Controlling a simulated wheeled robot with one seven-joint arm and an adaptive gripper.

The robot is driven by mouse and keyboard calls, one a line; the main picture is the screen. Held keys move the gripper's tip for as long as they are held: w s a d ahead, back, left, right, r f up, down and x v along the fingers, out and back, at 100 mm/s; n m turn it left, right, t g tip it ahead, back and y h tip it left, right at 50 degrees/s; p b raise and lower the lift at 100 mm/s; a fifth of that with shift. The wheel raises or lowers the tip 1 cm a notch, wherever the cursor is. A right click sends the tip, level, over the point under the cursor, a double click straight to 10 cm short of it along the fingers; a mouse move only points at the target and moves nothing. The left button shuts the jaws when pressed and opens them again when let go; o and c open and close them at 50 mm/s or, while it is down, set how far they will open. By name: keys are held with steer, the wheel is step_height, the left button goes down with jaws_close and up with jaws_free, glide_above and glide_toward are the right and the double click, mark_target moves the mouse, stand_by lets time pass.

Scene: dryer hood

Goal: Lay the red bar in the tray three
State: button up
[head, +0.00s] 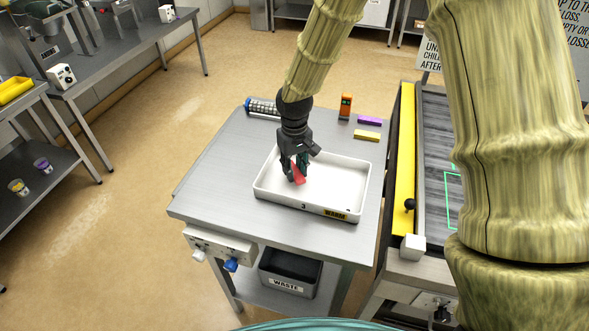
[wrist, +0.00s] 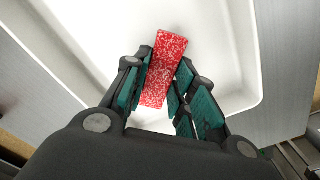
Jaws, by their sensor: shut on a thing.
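The red bar (wrist: 165,68), speckled with white, is held between the teal-padded fingers of my gripper (wrist: 161,88). In the head view the red bar (head: 299,174) shows partly below my gripper (head: 296,168), inside the outline of the white tray (head: 335,209). The wrist view shows the bar over the white tray floor (wrist: 215,25). I cannot tell whether the bar touches the floor. The fingers hide part of the bar.
The tray stands on a steel table (head: 215,165). A conveyor (head: 432,150) is to the right. A waste bin (head: 290,272) sits below.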

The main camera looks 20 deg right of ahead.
mark_target(294, 170)
steer(key=shift+s+f, duration=0.15)
steer(key=shift+f, duration=0.25)
steer(key=shift+w+f, duration=0.45)
steer(key=shift+f, duration=0.2)
steer(key=shift+s+r, duration=0.1)
steer(key=shift+s, duration=0.15)
steer(key=o, duration=1)
steer(key=shift+w+f, duration=0.15)
steer(key=shift+f, duration=0.05)
steer(key=shift+r, duration=0.1)
steer(key=shift+r, duration=0.45)
step_height(294, 170, up, 11)
steer(key=b, duration=0.4)
steer(key=shift+r, duration=0.2)
